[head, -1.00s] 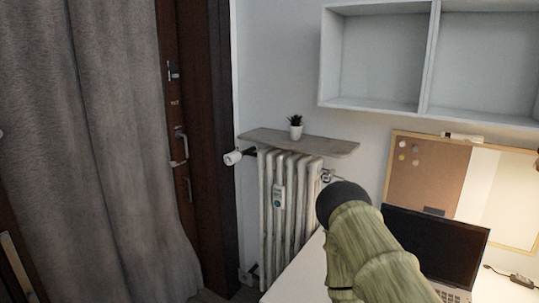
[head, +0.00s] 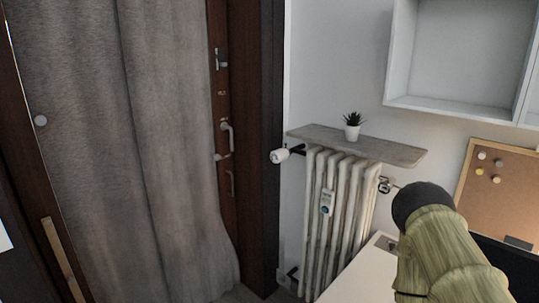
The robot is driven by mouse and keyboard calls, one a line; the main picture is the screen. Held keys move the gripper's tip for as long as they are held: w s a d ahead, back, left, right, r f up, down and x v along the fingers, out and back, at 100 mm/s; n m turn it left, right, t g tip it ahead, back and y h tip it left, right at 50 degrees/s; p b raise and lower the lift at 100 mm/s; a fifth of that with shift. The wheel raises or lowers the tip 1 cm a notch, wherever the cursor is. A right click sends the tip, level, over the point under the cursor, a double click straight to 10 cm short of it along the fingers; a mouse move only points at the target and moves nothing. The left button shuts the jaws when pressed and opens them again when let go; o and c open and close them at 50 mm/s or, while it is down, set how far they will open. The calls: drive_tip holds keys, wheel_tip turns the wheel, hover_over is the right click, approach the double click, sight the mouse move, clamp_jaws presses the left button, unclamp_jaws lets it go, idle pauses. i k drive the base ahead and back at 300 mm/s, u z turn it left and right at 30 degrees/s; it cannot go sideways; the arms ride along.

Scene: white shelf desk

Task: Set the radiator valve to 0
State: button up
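The white radiator valve (head: 279,156) sticks out at the upper left of the radiator (head: 335,205), beside the dark door frame. It is small here, and its number setting cannot be read. My arm, with a dark rounded joint and a pale green link, shows at the lower right, in front of the desk. My gripper is outside the picture, so its state cannot be seen. No part of my arm touches the valve.
A wooden shelf (head: 395,150) with a small potted plant (head: 352,125) sits above the radiator. A white desk (head: 352,282) stands at the lower right, below a corkboard (head: 492,190) and wall shelf (head: 455,50). A grey curtain (head: 160,140) hangs at left. Floor shows little.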

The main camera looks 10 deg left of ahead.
sight(278, 156)
drive_tip(key=u, duration=0.5)
drive_tip(key=i, duration=0.6)
drive_tip(key=u, duration=0.35)
